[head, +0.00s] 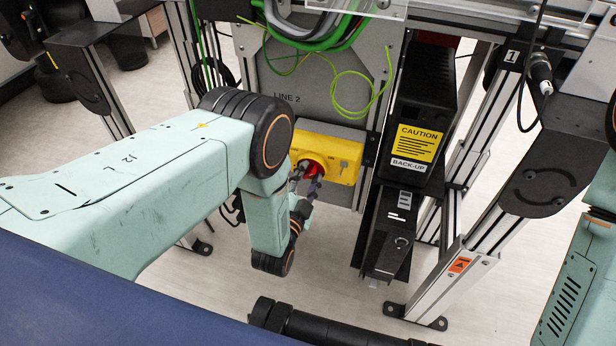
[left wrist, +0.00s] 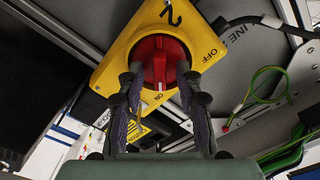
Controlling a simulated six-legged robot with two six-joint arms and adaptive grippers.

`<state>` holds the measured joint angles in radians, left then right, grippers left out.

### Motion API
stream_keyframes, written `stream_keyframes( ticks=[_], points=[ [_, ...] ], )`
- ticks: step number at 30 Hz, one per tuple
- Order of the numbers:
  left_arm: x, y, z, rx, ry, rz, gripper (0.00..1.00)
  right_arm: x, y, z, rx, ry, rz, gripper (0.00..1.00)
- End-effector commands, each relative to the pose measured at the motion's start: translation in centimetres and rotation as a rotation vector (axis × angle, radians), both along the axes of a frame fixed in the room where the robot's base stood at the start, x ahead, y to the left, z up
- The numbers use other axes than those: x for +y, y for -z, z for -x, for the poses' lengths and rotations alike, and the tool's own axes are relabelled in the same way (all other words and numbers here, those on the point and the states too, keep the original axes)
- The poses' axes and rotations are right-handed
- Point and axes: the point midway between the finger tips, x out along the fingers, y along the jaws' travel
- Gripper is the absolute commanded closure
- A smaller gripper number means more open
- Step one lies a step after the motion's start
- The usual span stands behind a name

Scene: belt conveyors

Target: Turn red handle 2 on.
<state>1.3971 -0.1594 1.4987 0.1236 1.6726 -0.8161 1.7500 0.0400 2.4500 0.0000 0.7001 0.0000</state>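Red handle 2 (left wrist: 158,64) is a round red knob with a raised grip bar on a yellow switch box (left wrist: 120,52). In the left wrist view the bar lies upright in the picture, its white-marked end beside the ON label; OFF is to the right. In the head view the box (head: 343,172) sits below the LINE 2 label, and the red handle (head: 314,168) is partly hidden by my fingers. My left gripper (left wrist: 158,76) is open, with one finger on each side of the bar and gaps visible between. It also shows in the head view (head: 307,176). My right gripper is out of view.
A black back-up unit (head: 418,120) with a yellow caution label stands right of the switch box. Green and yellow wires (head: 362,90) hang above it. Metal frame legs (head: 440,285) stand at the right. Pale floor is clear below the box.

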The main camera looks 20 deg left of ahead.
Motion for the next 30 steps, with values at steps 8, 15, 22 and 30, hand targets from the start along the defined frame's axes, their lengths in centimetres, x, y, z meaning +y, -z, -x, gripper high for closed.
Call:
stream_keyframes(
  ticks=[8,15,22,30],
  points=[
    [0.0,0.1,0.8,0.002,0.001,0.001,0.65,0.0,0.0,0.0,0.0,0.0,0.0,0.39],
    [0.1,0.1,4.7,0.004,0.001,0.0,0.65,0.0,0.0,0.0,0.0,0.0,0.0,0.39],
    [0.2,0.1,7.2,0.003,0.0,0.0,0.65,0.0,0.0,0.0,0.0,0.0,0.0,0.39],
    [0.2,0.0,7.5,-0.001,0.001,0.0,0.65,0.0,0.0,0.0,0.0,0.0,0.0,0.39]
  ],
)
